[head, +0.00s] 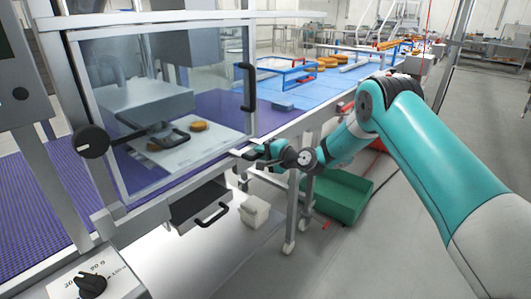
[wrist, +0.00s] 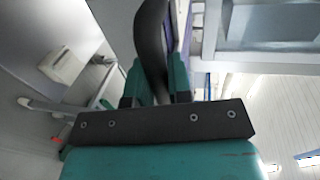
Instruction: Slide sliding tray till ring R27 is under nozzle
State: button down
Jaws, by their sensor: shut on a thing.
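My gripper (head: 257,151) is at the machine's front edge, just right of the clear guard. In the wrist view, its green fingers (wrist: 158,84) are shut on a black curved handle (wrist: 152,38). I cannot tell for sure what this handle is fixed to. No R27 mark is readable, and the nozzle cannot be made out clearly.
The clear guard (head: 165,100) has a black upright handle (head: 248,87). A drawer with a black handle (head: 211,215) hangs below. A blue belt (head: 300,92) carries a blue frame and rounds away at the back. A green crate (head: 338,196) stands on the floor below my arm.

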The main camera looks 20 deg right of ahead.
jog(key=s+a+p, duration=0.1)
jog(key=s+a, duration=0.9)
jog(key=a, duration=0.3)
jog(key=shift+a+p, duration=0.35)
jog(key=shift+a, duration=0.05)
jog(key=shift+s+a, duration=0.1)
jog(key=shift+s, duration=0.05)
jog(key=c, duration=1.1)
grip_release()
jog(key=shift+a, duration=0.1)
jog(key=shift+o, duration=0.2)
jog(key=b+v, duration=0.7)
jog(key=v, duration=1)
jog(key=shift+d+b, duration=0.25)
jog(key=shift+b, duration=0.15)
jog(key=shift+s, duration=0.15)
